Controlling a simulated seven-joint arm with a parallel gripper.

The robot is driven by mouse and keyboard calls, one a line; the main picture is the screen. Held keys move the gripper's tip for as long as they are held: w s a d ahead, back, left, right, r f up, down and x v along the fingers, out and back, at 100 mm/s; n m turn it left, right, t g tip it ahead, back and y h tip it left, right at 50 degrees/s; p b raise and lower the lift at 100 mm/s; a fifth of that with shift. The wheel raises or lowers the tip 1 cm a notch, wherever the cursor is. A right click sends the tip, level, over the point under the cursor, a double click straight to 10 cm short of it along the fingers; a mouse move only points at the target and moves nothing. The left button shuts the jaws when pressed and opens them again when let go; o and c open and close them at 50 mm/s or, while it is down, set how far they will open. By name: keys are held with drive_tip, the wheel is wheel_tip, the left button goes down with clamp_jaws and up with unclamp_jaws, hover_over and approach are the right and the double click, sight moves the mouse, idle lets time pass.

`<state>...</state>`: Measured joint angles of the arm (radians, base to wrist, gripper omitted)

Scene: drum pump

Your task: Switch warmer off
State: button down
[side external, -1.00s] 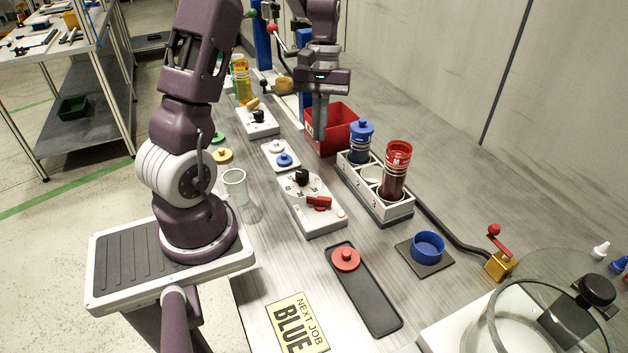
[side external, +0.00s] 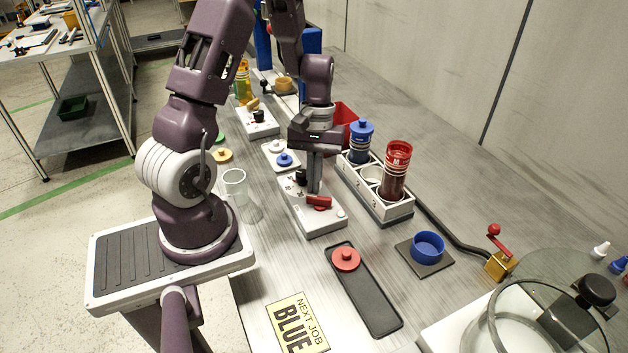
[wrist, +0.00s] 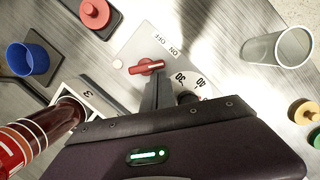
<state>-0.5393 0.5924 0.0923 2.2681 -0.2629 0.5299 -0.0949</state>
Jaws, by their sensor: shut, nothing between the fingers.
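The warmer's white control box (side external: 318,222) lies on the bench in the side view, with a red switch lever (side external: 319,202) and a black dial (side external: 301,175). In the wrist view the red lever (wrist: 147,67) lies beside the printed OFF and ON marks (wrist: 167,44); I cannot tell which one it is set to. My gripper (side external: 314,191) is shut and empty, pointing down over the box between dial and lever. Its fingertips (wrist: 157,78) are right beside the lever in the wrist view; whether they touch it is unclear. The dial is partly hidden by my gripper.
A clear cup (side external: 234,184) stands to the left. A black tray (side external: 372,301) with a red lid (side external: 345,259) lies in front.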

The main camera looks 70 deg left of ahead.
drive_tip(key=shift+s+n, duration=0.25)
drive_tip(key=shift+n, duration=0.45)
idle(0.3)
drive_tip(key=shift+s+d, duration=0.1)
drive_tip(key=shift+s, duration=0.15)
drive_tip(key=shift+s+d, duration=0.2)
drive_tip(key=shift+s, duration=0.15)
drive_tip(key=shift+s+d, duration=0.5)
drive_tip(key=shift+s, duration=0.05)
drive_tip(key=shift+d, duration=0.1)
drive_tip(key=shift+w, duration=0.85)
